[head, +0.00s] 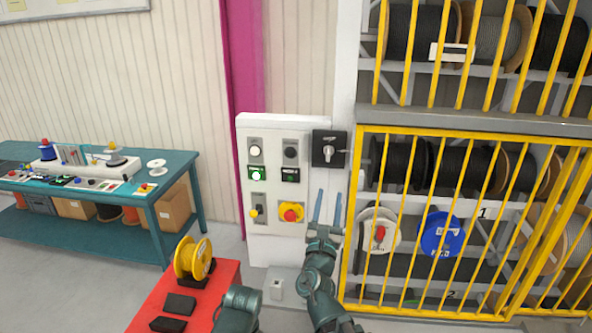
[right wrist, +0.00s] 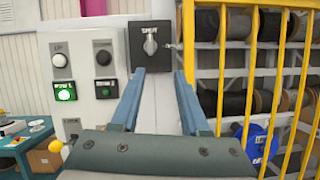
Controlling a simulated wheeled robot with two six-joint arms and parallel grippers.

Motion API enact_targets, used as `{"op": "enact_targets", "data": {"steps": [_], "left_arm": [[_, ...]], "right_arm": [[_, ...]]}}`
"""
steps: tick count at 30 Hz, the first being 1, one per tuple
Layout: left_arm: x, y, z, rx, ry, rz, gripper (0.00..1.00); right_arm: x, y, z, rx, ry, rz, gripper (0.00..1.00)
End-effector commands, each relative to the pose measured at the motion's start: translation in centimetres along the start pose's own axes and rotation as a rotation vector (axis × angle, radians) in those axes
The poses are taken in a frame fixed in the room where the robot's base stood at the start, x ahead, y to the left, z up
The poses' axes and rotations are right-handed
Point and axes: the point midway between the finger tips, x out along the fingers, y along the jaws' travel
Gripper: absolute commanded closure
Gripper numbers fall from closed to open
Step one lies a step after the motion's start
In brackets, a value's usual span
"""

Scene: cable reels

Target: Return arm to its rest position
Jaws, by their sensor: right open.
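My right gripper (head: 327,208) is open and empty, its two blue fingers pointing up in front of the control panel's lower right side. In the right wrist view the fingers (right wrist: 160,78) stand apart below the black rotary switch (right wrist: 150,45), with nothing between them. The white control panel (head: 272,225) carries buttons, a lit green indicator (head: 257,174) and a red-and-yellow emergency stop (head: 291,212). The black rotary switch (head: 328,149) is at its right edge. A dark arm link of mine shows at the bottom; my left gripper is not seen.
A yellow barred gate (head: 455,133) encloses the reel rack at right, close to my right arm. A red surface (head: 220,275) holds a yellow reel (head: 194,258) and dark blocks. A teal workbench (head: 100,187) stands at left. Grey floor lies between bench and red surface.

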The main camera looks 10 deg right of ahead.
Motion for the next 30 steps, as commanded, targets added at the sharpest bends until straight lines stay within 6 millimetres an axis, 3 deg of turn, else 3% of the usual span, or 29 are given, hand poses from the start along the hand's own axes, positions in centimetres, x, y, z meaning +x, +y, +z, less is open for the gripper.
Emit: {"op": "enact_targets", "data": {"steps": [5, 8, 12, 15, 22, 27, 30], "left_arm": [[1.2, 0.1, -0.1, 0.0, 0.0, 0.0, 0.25], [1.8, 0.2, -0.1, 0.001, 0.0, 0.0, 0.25], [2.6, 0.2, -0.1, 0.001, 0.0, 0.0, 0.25], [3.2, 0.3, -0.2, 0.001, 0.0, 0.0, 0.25], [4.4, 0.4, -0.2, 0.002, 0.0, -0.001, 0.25], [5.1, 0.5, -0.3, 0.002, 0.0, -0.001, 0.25], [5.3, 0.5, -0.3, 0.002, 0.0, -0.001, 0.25]], "right_arm": [[-1.8, -3.9, -3.2, 0.411, 0.05, -0.244, 0.55], [-3.7, -6.1, -6.2, 0.654, 0.089, -0.426, 0.55], [-7.7, -8.2, -11.4, 0.952, 0.153, -0.711, 0.55], [-11.6, -8.5, -15.3, 1.129, 0.206, -0.934, 0.55], [-22.7, -5.8, -22.5, 1.381, 0.343, -1.505, 0.55], [-30.2, -2.4, -24.5, 1.409, 0.438, -1.874, 0.55], [-33.2, -0.7, -24.6, 1.389, 0.479, -2.021, 0.55]]}}
